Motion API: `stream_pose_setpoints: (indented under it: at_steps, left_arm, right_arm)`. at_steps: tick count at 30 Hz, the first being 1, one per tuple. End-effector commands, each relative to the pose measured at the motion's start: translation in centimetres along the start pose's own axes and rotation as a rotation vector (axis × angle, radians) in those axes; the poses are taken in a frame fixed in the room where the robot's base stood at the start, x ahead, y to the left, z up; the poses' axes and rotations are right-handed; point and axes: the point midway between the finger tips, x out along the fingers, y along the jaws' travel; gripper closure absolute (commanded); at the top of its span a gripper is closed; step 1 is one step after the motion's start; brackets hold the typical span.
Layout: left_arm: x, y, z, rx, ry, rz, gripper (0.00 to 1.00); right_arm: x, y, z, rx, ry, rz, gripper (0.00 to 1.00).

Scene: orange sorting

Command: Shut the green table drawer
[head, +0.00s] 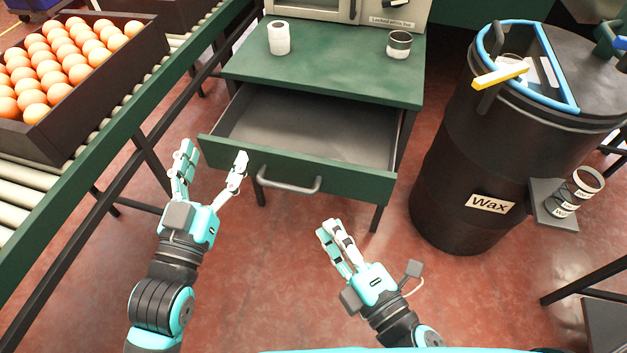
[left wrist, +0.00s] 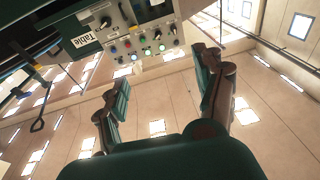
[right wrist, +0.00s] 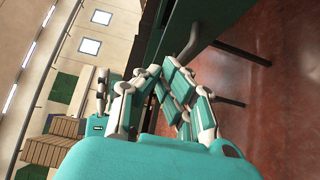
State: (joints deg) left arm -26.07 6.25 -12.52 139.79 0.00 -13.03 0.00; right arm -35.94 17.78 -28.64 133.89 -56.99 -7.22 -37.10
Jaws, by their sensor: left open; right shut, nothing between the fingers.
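The green table drawer (head: 330,172) is pulled out toward me below the green table (head: 330,68), and its grey inside looks empty. Its metal bar handle (head: 289,184) is on the front panel. My left gripper (head: 212,162) is open with its fingers spread near the drawer's left front corner; I cannot tell if it touches. In the left wrist view its fingers (left wrist: 162,95) are apart with nothing between them. My right gripper (head: 330,228) is shut and empty, in front of and below the drawer front. Its fingers also show in the right wrist view (right wrist: 160,75), beside the handle (right wrist: 190,42).
A roller conveyor with a crate (head: 75,125) of oranges runs along the left. A black wax barrel (head: 450,150) stands close to the right of the table. A white roll (head: 279,38) and a small can (head: 399,45) stand on the tabletop. Red floor is clear before the drawer.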

Motion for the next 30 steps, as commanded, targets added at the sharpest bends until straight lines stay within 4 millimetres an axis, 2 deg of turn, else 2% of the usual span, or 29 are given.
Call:
stream_pose_setpoints:
  at_steps: [9, 17, 18, 24, 30]
  left_arm:
    - [-0.5, -0.4, 2.9, 0.004, -0.176, -0.01, 0.3]
    - [-0.7, -0.5, 3.4, 0.005, -0.198, -0.011, 0.3]
    - [-0.6, -0.5, 3.2, 0.004, -0.185, -0.01, 0.3]
    - [-0.3, -0.3, 2.2, 0.003, -0.125, -0.007, 0.3]
    - [-0.2, -0.3, 1.8, 0.003, -0.103, -0.006, 0.3]
  right_arm:
    - [5.0, 0.2, 0.1, -0.002, 0.001, 0.003, 1.0]
    - [9.7, 0.1, 0.1, -0.001, -0.001, 0.001, 1.0]
    - [10.1, 0.0, 0.7, -0.004, -0.001, 0.001, 1.0]
    - [11.7, -0.1, 2.4, -0.001, -0.001, -0.002, 1.0]
    - [12.2, -0.1, 2.9, 0.003, -0.001, -0.003, 1.0]
